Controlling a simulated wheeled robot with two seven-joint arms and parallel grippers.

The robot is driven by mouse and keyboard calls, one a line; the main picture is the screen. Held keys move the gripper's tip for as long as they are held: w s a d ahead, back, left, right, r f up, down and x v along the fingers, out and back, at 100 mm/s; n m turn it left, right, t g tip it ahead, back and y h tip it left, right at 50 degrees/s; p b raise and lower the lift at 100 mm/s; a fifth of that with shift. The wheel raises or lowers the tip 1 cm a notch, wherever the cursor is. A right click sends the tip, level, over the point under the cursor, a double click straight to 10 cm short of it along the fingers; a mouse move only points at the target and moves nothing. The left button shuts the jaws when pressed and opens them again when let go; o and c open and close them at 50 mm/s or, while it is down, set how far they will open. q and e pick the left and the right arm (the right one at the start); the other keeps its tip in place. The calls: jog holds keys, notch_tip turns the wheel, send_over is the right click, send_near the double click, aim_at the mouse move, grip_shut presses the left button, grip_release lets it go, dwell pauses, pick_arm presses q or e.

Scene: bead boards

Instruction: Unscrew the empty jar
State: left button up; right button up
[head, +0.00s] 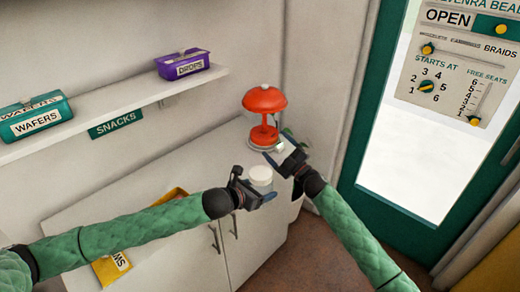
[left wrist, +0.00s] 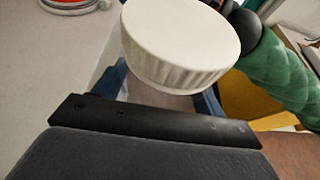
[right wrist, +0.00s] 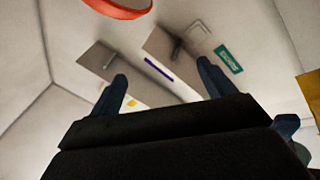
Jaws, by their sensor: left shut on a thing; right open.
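The jar has a white ribbed lid (head: 261,172), and its body below looks clear, with no contents that I can make out. My left gripper (head: 256,190) is shut on the jar body and holds it above the counter's front edge. In the left wrist view the lid (left wrist: 182,42) is on top of the jar, between and above the blue fingers. My right gripper (head: 287,158) is open, just right of and beyond the jar, near the red lamp. In the right wrist view its fingers (right wrist: 162,88) are spread with nothing between them.
A red lamp (head: 265,100) stands on the counter (head: 200,160) just behind my right gripper. A shelf (head: 120,108) above holds a teal WAFERS box (head: 35,118) and a purple DROPS box (head: 183,65). A yellow packet (head: 112,266) shows below my left arm. A green-framed door (head: 400,215) is at the right.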

jog(key=s+a+r+n+g, duration=0.3)
jog(key=s+r+n+g, duration=0.1)
jog(key=r+n+g, duration=0.3)
jog(key=s+a+r+n+g, duration=0.3)
jog(key=r+n+g, duration=0.3)
jog(key=r+n, duration=0.15)
jog(key=s+a+r+n+g, duration=0.35)
jog(key=r+n+g, duration=0.25)
jog(key=r, duration=0.2)
jog(key=s+a+f+g+h, duration=0.1)
jog(key=s+a+h, duration=0.2)
jog(key=m+t+h, duration=0.3)
jog(key=t+h, duration=0.2)
jog(key=h, duration=0.8)
send_over(260, 173)
jog(key=a, duration=0.1)
jog(key=f, duration=1.1)
jog(key=shift+s+f, duration=0.25)
jog(key=shift+f, duration=0.05)
jog(key=shift+w+d+f, duration=0.1)
jog(key=shift+w+d, duration=0.1)
jog(key=shift+d, duration=0.25)
jog(key=shift+d+f+t+h, duration=0.1)
jog(key=shift+f+t+h, duration=0.1)
jog(key=shift+t+h, duration=0.1)
jog(key=shift+f, duration=3.8)
